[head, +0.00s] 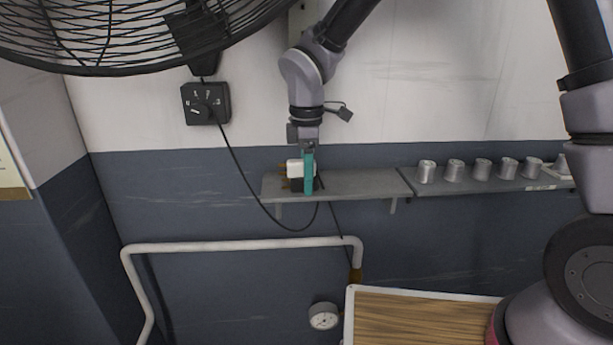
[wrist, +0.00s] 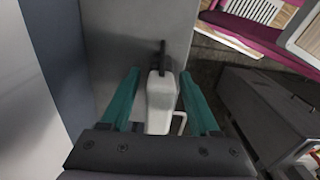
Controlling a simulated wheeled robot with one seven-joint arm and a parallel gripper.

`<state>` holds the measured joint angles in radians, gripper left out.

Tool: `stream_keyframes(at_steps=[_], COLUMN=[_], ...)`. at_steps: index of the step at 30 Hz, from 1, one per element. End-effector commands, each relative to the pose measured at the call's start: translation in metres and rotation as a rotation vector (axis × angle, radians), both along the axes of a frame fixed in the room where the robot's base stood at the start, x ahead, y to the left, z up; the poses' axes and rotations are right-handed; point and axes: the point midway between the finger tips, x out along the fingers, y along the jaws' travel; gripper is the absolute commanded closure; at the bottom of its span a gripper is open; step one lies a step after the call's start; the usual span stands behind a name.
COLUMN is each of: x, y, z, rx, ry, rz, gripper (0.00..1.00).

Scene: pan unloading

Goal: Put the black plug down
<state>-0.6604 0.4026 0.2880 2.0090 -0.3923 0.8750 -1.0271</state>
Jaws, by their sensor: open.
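My gripper (head: 308,188) points down at the left shelf, its teal fingers reaching the shelf's level. In the wrist view the two fingers of my gripper (wrist: 160,76) stand apart, with a gap on each side of a pale block (wrist: 160,104) between them. In the head view a black piece, which looks like the black plug (head: 297,185), sits low beside the fingers, under a white block (head: 294,168). The fingers partly hide it. A dark piece (wrist: 163,56) shows beyond the pale block in the wrist view; I cannot tell whether it is the plug.
The grey shelf (head: 360,186) has free room to the right of my gripper. Several metal cups (head: 454,170) stand on the adjoining shelf. A fan cage (head: 120,38) is at upper left.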

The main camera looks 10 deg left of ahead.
Motion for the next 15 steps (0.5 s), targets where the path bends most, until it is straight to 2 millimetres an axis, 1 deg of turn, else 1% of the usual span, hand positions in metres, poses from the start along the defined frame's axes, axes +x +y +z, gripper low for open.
stream_keyframes(at_steps=[2,5,12,15], x=[0.0,0.001,0.001,0.001], y=[0.0,0.0,0.0,0.0], z=[0.005,0.018,0.059,0.07], rx=[0.002,0.003,0.003,0.002], ry=[-0.002,-0.002,-0.003,-0.003], rz=[-0.001,-0.001,-0.001,0.0], gripper=[0.38,0.38,0.38,0.38])
